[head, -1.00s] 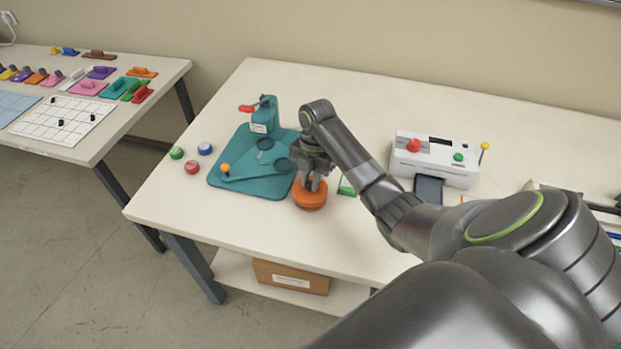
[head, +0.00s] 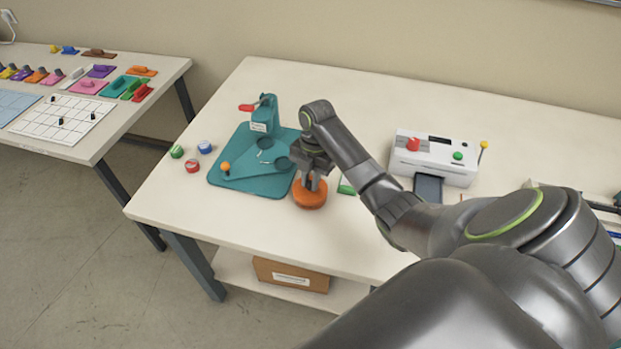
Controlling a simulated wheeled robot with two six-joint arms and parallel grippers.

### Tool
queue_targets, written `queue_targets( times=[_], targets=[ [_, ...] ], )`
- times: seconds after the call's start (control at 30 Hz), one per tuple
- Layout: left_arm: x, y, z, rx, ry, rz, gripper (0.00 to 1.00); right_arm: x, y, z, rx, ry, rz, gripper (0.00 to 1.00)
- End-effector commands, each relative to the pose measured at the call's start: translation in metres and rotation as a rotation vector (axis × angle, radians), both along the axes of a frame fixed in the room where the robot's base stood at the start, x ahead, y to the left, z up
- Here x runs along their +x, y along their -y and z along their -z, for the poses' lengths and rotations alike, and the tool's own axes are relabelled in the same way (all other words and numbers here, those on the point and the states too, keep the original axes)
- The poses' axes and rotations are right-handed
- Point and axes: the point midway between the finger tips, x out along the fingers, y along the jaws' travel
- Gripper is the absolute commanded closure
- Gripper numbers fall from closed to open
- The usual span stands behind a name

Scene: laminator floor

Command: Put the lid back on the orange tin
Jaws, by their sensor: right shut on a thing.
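The orange tin (head: 309,199) stands on the white table near its front, just right of the teal press board. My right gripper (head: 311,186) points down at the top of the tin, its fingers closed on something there. The held part looks like the orange lid, at or right on the tin's top; the fingers hide most of it, and I cannot tell whether it is fully seated. My left gripper is not in view.
The teal press (head: 265,118) with a red handle stands on its board behind. Several small round badges (head: 192,166) lie left of it. A green item (head: 346,186) sits right of the tin. A white laminator (head: 436,160) stands farther right.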

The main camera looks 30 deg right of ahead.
Motion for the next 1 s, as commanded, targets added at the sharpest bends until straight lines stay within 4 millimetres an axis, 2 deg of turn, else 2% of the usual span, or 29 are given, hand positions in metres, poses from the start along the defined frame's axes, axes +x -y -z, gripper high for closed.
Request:
queue_targets(
  times=[0.97,1.0],
  targets=[
    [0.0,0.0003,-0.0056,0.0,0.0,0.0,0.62,0.0,0.0,0.0005,0.0,0.0,0.0,1.0],
    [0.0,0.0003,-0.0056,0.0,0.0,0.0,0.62,0.0,0.0,0.0005,0.0,0.0,0.0,0.82]
  ],
)
